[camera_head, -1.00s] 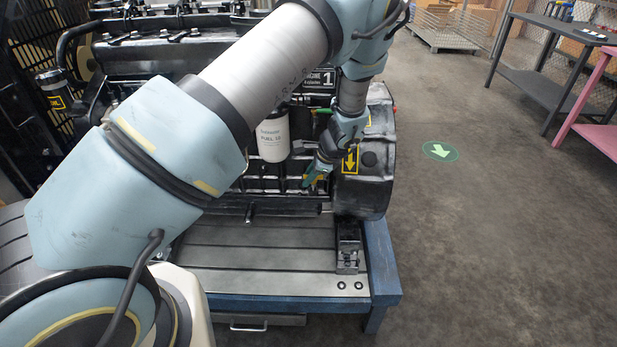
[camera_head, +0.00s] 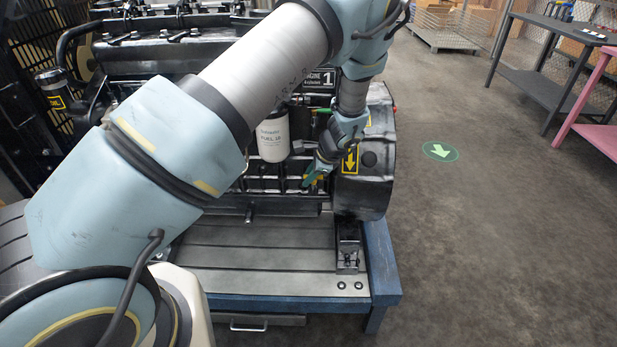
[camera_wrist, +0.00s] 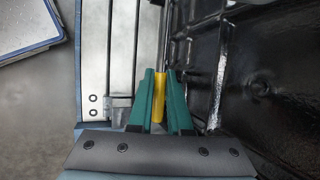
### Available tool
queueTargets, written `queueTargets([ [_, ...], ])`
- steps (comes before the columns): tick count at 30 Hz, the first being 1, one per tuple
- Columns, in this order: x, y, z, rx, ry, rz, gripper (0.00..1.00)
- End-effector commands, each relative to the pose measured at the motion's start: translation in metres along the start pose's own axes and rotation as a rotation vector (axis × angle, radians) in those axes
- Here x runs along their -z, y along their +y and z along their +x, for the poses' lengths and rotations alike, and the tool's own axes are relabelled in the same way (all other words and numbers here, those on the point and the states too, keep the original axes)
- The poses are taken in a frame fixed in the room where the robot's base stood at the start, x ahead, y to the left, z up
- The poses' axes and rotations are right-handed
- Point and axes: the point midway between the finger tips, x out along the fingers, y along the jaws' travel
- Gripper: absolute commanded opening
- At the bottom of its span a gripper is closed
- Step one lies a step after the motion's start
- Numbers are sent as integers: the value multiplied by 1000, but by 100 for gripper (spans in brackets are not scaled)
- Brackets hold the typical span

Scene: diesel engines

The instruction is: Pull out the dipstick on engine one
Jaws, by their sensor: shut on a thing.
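Engine one (camera_head: 368,150) is a black engine with a plate (camera_head: 320,78) marked "ENGINE 1", mounted on a blue-framed stand. My gripper (camera_head: 312,181) is low at the front of the engine, just left of the yellow arrow label (camera_head: 350,160). In the wrist view the green fingers of my gripper (camera_wrist: 160,88) are shut on the yellow handle of the dipstick (camera_wrist: 160,97). A thin rod runs on from the handle beside the black engine side. Whether the dipstick is still seated in its tube cannot be told.
A white fuel filter (camera_head: 272,138) hangs close to the left of my wrist. The stand's grooved metal bed (camera_head: 260,260) lies below. Open floor (camera_head: 480,250) is to the right, with a dark table (camera_head: 560,60) and a pink one behind.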

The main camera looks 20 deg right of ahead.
Motion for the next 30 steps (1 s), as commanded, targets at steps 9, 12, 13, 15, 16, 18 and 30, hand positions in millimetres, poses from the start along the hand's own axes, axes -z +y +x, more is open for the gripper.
queueTargets([
  [9,-12,5,-33,1,2,1,0],
  [12,-22,9,-56,1,2,2,0],
  [13,-25,11,-64,1,3,2,0],
  [15,-32,15,-82,0,3,1,0],
  [16,-35,16,-89,1,3,1,0],
  [18,-42,20,-106,1,3,1,0],
  [30,-67,34,-163,0,1,1,0],
])
